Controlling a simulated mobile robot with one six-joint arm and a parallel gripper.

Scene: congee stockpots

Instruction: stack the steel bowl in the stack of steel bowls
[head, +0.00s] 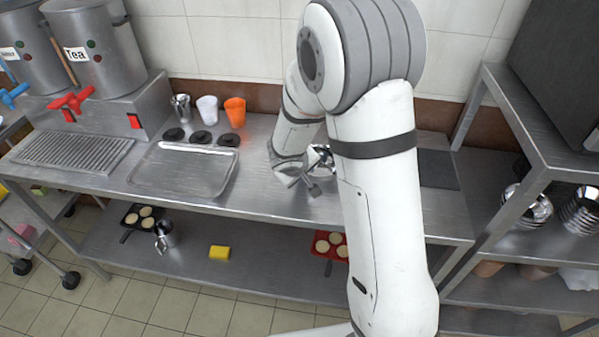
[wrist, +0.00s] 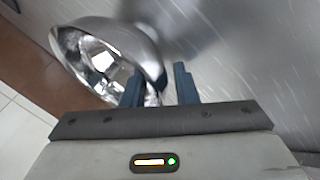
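A shiny steel bowl (head: 318,160) is on the steel counter, partly hidden behind my arm in the head view. In the wrist view the bowl (wrist: 135,45) is at the upper left, with its hollow side showing. My gripper (wrist: 160,85) is open at the bowl's edge. The left finger overlaps the bowl and the right finger is just past its outer side; I cannot tell whether either touches. In the head view my gripper (head: 312,188) is low over the counter. A stack of steel bowls (head: 581,212) stands on the right shelf, cut by the picture edge.
More shiny steel bowlware (head: 530,207) stands left of the stack. A shelf post and upper shelf (head: 545,130) frame that space. A metal tray (head: 185,170), cups (head: 207,109) and a tea urn (head: 100,50) are on the left. The counter's front middle is clear.

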